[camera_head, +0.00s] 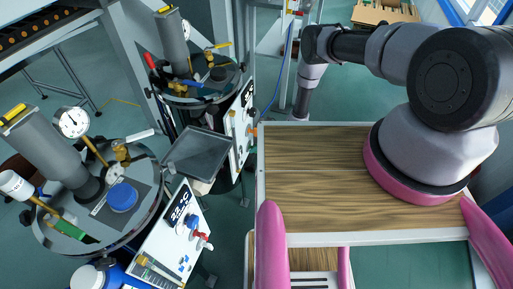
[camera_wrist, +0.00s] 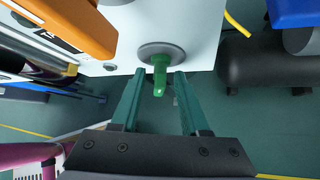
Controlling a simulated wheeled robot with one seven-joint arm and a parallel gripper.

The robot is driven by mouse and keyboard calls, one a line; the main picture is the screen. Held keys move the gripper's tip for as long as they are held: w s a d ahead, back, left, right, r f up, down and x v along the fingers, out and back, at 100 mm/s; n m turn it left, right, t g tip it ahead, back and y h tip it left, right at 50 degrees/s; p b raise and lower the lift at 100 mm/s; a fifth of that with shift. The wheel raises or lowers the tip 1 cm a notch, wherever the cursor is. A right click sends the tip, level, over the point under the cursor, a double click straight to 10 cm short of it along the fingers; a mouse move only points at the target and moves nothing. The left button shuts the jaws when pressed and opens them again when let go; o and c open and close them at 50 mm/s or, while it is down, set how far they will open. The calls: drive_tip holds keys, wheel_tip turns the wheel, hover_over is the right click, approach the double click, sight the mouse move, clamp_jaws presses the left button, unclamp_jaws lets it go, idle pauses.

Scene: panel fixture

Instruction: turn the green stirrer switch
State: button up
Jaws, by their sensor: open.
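The green stirrer switch (camera_wrist: 160,76) sticks out from a round grey base (camera_wrist: 162,51) on a white panel (camera_wrist: 190,22) in the wrist view. My gripper (camera_wrist: 160,84) is open. Its two green fingers lie to the left and right of the switch, with a visible gap on each side. The switch lever points down in the picture, toward the gripper body. In the head view my gripper is hidden behind the wooden top, and I cannot make out the green switch there.
An orange housing (camera_wrist: 75,22) is close at the upper left of the wrist view. A dark cylinder (camera_wrist: 262,66) lies at the right. In the head view, two vessels with gauges and panels stand left of the wooden top (camera_head: 320,180).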

clamp_jaws()
drive_tip(key=shift+s+a+n+t+h, duration=0.15)
drive_tip(key=shift+n+t+h, duration=0.55)
drive_tip(key=shift+t, duration=0.9)
unclamp_jaws()
